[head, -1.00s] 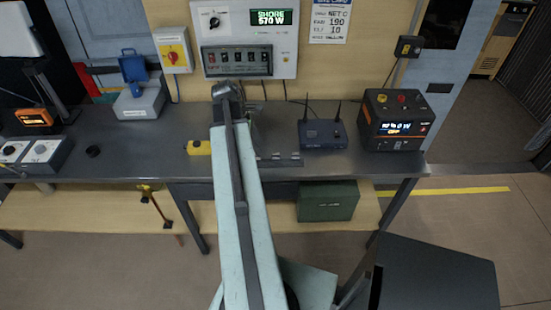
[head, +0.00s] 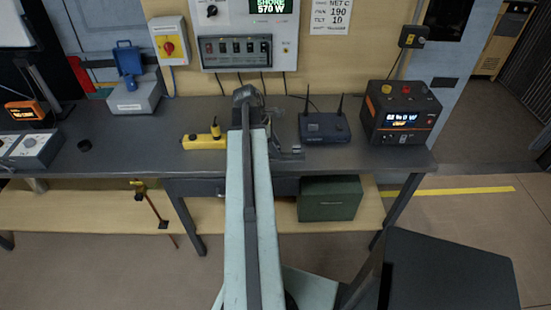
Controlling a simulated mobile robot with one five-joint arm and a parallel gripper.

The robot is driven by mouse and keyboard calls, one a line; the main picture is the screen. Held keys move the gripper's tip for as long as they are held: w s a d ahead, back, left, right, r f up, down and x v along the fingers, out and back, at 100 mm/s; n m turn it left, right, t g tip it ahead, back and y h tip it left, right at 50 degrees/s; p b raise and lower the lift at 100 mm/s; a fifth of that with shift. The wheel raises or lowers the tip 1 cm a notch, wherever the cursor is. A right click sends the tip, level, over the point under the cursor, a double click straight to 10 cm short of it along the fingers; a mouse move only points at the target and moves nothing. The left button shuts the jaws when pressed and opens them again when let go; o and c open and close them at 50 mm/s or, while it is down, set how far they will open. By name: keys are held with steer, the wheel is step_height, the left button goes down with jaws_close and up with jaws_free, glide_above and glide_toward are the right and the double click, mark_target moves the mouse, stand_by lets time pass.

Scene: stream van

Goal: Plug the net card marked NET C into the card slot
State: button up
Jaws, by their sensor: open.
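My arm reaches up the middle of the head view over the bench. My gripper (head: 274,122) shows only in part beyond the arm's end, and its jaws look apart with nothing seen between them. A low dark rail (head: 292,154) with small pieces on it lies to its right, near the bench's front edge and partly behind my arm. I cannot tell whether these are net cards. A dark blue box with two antennas (head: 325,128) stands right of my gripper. No NET C card or card slot can be made out.
A yellow block (head: 204,141) with an upright stick lies left of my arm. A black power unit (head: 402,113) stands at the bench's right end. A grey case with a blue plug (head: 133,96) stands at left. A green box (head: 330,199) sits on the lower shelf.

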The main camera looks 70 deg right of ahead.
steer(key=shift+f, duration=0.1)
jaws_close()
step_height(320, 180, up, 10)
steer(key=p, duration=1)
steer(key=shift+p, duration=0.35)
